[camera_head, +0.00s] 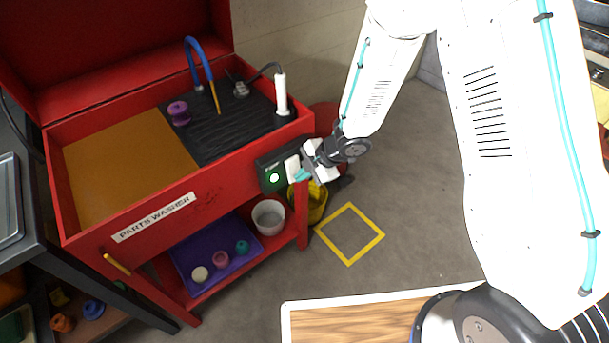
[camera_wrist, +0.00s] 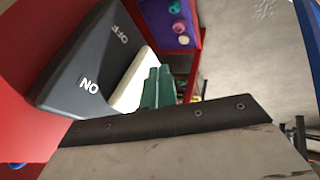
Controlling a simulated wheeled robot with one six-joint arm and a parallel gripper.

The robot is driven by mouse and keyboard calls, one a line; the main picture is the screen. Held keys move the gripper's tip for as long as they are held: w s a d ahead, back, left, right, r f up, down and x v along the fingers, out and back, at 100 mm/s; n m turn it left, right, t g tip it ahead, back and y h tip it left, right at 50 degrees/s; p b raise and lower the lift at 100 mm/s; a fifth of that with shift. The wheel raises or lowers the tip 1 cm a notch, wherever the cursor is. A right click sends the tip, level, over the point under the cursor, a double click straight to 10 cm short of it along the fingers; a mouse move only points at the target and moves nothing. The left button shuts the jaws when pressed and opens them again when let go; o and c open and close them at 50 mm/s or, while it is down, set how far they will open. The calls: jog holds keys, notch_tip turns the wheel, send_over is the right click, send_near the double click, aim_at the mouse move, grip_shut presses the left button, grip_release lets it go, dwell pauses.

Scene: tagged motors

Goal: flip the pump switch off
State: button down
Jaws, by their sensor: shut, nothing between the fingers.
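The pump switch is a dark box (camera_head: 270,172) on the right end of the red parts washer's front, with a round light glowing white-green. In the wrist view the dark box (camera_wrist: 88,62) carries the words ON and OFF, with a white paddle (camera_wrist: 130,84) beside them. My gripper (camera_head: 303,175) is right at the box, its teal fingertips next to the white paddle. In the wrist view the shut, empty fingertips (camera_wrist: 158,88) overlap the paddle's right edge. I cannot tell whether they touch it or which way the paddle is tilted.
The red parts washer (camera_head: 215,200) stands with its lid up. Its lower shelf holds a purple tray (camera_head: 190,259) and a grey-white bucket (camera_head: 268,222). A yellow bucket (camera_head: 318,205) stands on the floor below my gripper.

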jog(key=shift+w+a+f, duration=0.15)
jog(key=shift+w+f, duration=0.05)
jog(key=shift+w, duration=0.1)
jog(key=shift+r, duration=0.15)
